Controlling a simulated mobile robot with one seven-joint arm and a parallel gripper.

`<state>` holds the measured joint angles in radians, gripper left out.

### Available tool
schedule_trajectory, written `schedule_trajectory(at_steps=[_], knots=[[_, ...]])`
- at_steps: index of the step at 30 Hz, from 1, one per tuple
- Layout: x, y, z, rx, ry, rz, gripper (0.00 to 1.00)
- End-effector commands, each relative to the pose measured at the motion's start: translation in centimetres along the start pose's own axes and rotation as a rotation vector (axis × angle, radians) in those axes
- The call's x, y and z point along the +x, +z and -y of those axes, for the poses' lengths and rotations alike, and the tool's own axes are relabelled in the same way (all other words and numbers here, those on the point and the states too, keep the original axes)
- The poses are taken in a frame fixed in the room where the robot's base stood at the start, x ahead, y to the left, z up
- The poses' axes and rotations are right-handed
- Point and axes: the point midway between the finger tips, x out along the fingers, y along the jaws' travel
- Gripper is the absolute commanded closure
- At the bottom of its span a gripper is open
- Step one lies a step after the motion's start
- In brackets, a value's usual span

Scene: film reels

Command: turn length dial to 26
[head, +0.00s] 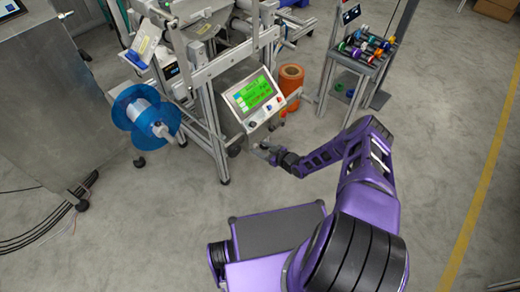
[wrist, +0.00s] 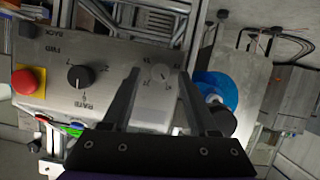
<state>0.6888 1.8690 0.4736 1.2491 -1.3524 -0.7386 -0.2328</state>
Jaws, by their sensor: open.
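A grey control panel (wrist: 50,50) fills the left of the wrist view. A black dial (wrist: 80,77) marked RATE sits to the left. In the head view my gripper (head: 262,150) is just below the box with a green screen (head: 254,95).
A red stop button (wrist: 25,81) on a yellow base is at the panel's left. A blue spool (head: 143,112) stands left of the machine frame, an orange roll (head: 290,80) behind the screen box. A rack of colored reels (head: 367,50) is at the right. The floor at right is clear.

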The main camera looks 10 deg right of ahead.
Motion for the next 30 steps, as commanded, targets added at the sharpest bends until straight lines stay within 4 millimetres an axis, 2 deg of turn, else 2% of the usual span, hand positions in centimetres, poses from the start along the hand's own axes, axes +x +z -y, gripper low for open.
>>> schedule_trajectory(at_steps=[11,18,21,30], knots=[[0.56,-0.01,0.03,0.001,0.0,0.0,0.42],[0.54,0.0,0.02,0.001,0.0,0.0,0.85],[0.54,0.0,0.02,0.001,0.0,0.0,1.0],[0.53,-0.01,0.06,-0.007,0.003,0.0,1.0]])
